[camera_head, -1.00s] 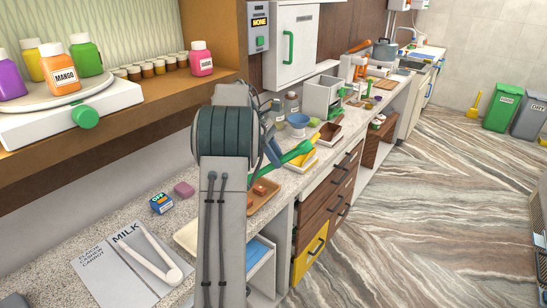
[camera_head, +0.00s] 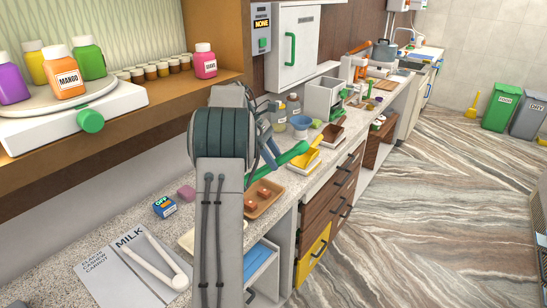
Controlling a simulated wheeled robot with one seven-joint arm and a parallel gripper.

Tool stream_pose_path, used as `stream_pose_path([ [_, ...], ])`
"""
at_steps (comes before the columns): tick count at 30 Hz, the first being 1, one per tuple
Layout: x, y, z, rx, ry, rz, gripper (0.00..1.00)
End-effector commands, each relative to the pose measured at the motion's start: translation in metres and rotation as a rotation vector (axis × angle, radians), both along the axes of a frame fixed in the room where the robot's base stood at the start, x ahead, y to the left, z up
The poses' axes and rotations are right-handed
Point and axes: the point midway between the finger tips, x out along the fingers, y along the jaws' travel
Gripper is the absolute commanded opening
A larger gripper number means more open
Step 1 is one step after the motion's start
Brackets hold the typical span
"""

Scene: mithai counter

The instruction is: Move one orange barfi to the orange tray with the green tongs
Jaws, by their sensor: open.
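A brown-orange tray (camera_head: 277,201) lies on the counter just right of my arm, with a few orange-brown barfi pieces (camera_head: 264,192) in it. My arm hides its left part. The green tongs (camera_head: 292,154) lie slantwise behind this tray, their near end close to my arm. The blue-grey end of my arm, with my gripper (camera_head: 270,158), shows partly behind the upright link, close to the tongs. Its fingertips are mostly hidden. I see nothing held in it, and cannot tell whether it touches the tongs.
A yellow piece (camera_head: 317,141) and a tray with yellow contents (camera_head: 305,161) stand beyond the tongs. A shelf with bottles overhangs at left.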

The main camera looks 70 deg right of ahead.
Motion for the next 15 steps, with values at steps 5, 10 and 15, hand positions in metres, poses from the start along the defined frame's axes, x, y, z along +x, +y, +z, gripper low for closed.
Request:
stream_pose_path([
  [5,-0.0005,-0.0002,0.0002,-0.001,0.0,-0.001,0.42],
  [10,-0.0004,-0.0003,0.0002,-0.001,0.0,-0.001,0.44],
  [15,-0.0005,-0.0008,0.0026,-0.003,0.001,-0.005,0.44],
])
